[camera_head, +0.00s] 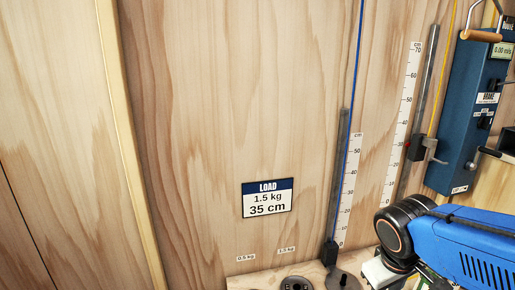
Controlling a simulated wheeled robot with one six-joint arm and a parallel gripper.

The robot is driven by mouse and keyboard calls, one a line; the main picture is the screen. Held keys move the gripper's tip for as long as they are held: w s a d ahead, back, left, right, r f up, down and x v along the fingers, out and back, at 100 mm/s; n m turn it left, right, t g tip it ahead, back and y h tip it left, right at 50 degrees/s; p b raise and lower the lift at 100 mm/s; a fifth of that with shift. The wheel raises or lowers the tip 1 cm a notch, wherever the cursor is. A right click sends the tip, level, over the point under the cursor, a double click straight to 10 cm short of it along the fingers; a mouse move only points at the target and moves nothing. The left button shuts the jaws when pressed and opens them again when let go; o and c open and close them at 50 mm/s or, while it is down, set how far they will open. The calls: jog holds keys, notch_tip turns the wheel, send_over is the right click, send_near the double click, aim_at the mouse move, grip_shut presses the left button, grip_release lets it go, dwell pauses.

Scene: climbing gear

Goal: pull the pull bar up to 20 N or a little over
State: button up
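A wooden bar (480,36) hangs level in a grey metal frame at the top right, in front of a blue box; it looks like the pull bar. My blue arm (470,245) reaches in from the lower right, with a black round joint at its end, well below the bar. My gripper's fingers do not show, so I cannot see what they hold. No force reading in newtons is readable. A small display (502,50) beside the bar seems to read 0.00 m/s.
The blue box (465,110) carries a BRAKE label and black levers. Two vertical rails with cm scales (348,190) (402,125) stand left of it. A blue cord (357,65) runs down the nearer rail. A LOAD sign (267,198) reads 1.5 kg, 35 cm. Dark discs (296,284) lie below.

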jog(key=shift+s+a+r+m+t+y, duration=0.25)
jog(key=shift+s+r+m+t+y, duration=0.3)
jog(key=shift+s+r+m, duration=0.45)
jog(key=shift+s+a+r+m+t+y, duration=0.2)
jog(key=shift+s+r+m+t+y, duration=0.5)
jog(key=shift+s, duration=0.5)
